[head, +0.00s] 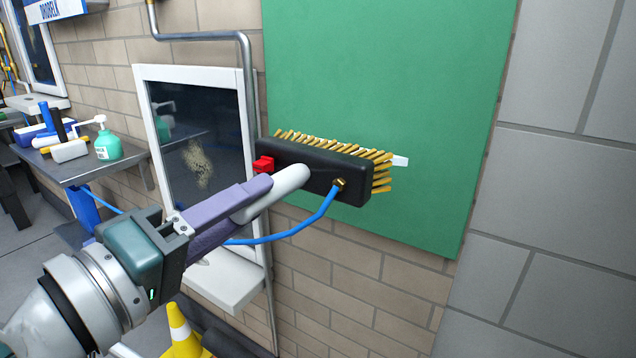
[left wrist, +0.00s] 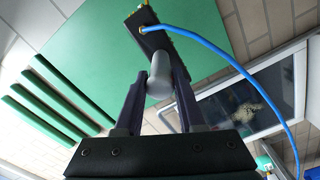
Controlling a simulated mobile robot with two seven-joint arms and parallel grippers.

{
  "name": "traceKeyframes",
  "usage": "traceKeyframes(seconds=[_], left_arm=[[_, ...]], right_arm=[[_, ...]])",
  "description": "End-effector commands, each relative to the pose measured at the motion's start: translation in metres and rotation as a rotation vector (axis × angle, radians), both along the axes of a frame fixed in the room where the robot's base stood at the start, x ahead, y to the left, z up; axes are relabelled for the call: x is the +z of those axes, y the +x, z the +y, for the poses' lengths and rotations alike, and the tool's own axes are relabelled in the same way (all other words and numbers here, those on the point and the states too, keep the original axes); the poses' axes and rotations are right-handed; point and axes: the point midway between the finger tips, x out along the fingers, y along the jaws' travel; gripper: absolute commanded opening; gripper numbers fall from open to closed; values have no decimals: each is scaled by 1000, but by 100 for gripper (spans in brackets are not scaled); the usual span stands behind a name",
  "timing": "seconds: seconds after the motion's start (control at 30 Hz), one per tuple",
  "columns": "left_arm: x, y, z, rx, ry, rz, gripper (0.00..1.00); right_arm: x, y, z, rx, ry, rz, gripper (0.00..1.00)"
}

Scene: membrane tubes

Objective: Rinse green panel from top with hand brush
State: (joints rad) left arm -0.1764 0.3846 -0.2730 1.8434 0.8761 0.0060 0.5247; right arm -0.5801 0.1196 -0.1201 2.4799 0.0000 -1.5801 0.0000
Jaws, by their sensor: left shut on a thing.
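The green panel (head: 400,70) is fixed flat on the brick wall and reaches the top of the head view. The hand brush has a black block (head: 310,172), yellow bristles, a red part at its left end and a grey handle (head: 272,192). It is at the panel's lower part, bristles toward the panel; I cannot tell whether they touch. A blue hose (head: 310,224) joins a brass fitting on the block. My left gripper (head: 245,202) is shut on the handle, which also shows between its fingers in the left wrist view (left wrist: 160,76). My right gripper is out of view.
A window (head: 200,130) with a white sill (head: 228,278) is left of the panel. A pipe runs down beside it. A table (head: 80,168) holds a green pump bottle (head: 107,140) and other items. A yellow cone (head: 183,330) stands below. A grey block wall is right.

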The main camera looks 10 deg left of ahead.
Motion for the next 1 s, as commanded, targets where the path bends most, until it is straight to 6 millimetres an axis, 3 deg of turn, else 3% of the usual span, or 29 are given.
traceKeyframes(seconds=[0.6,1.0], left_arm=[[5,-53,20,2,-4,-11,0],[5,-56,21,3,-5,-13,0]], right_arm=[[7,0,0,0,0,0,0],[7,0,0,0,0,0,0]])
